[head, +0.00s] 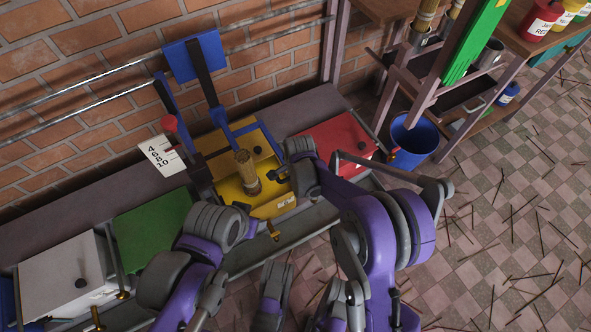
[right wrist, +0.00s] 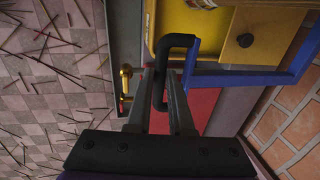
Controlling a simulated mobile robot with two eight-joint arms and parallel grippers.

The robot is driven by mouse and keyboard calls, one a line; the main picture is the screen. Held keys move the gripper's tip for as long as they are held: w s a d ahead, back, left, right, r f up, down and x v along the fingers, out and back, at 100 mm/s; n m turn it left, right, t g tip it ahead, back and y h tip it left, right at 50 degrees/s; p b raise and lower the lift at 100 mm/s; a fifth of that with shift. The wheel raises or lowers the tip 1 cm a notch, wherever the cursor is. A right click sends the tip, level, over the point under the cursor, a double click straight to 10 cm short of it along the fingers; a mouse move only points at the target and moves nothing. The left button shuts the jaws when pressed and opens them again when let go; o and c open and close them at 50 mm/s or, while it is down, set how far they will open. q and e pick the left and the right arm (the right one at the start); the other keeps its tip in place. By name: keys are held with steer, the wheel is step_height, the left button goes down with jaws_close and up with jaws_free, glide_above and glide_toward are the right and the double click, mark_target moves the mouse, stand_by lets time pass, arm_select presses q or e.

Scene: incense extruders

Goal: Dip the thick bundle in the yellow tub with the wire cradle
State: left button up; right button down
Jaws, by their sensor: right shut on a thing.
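The yellow tub (head: 233,194) stands in the row against the brick wall. The thick tan bundle (head: 246,172) stands nearly upright at its opening; its lower end is hidden. It also shows at the top edge of the right wrist view (right wrist: 203,4). Blue bars (right wrist: 240,78), seemingly part of the cradle, run along the tub's edge and join a black bent handle (right wrist: 173,42). My right gripper (right wrist: 162,95) is shut on this handle, beside the tub. My left arm is low in the head view, but its fingers cannot be made out.
A green tub (head: 150,233) and a white one (head: 68,280) stand left, a red tub (head: 335,145) right. A brass tap (right wrist: 125,80) juts from the front. A blue bucket (head: 412,140) and shelving stand right; thin sticks litter the floor.

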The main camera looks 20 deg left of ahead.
steer(key=shift+s+f+b, duration=0.1)
steer(key=shift+f+b, duration=0.2)
steer(key=shift+f, duration=0.75)
steer(key=c, duration=0.8)
jaws_free()
steer(key=r+p, duration=0.1)
steer(key=r, duration=0.2)
steer(key=s+d+r+p, duration=0.1)
steer(key=r, duration=0.3)
steer(key=r+p, duration=0.1)
steer(key=r, duration=0.2)
steer(key=shift+s+d+r, duration=0.2)
steer(key=shift+d+r, duration=0.1)
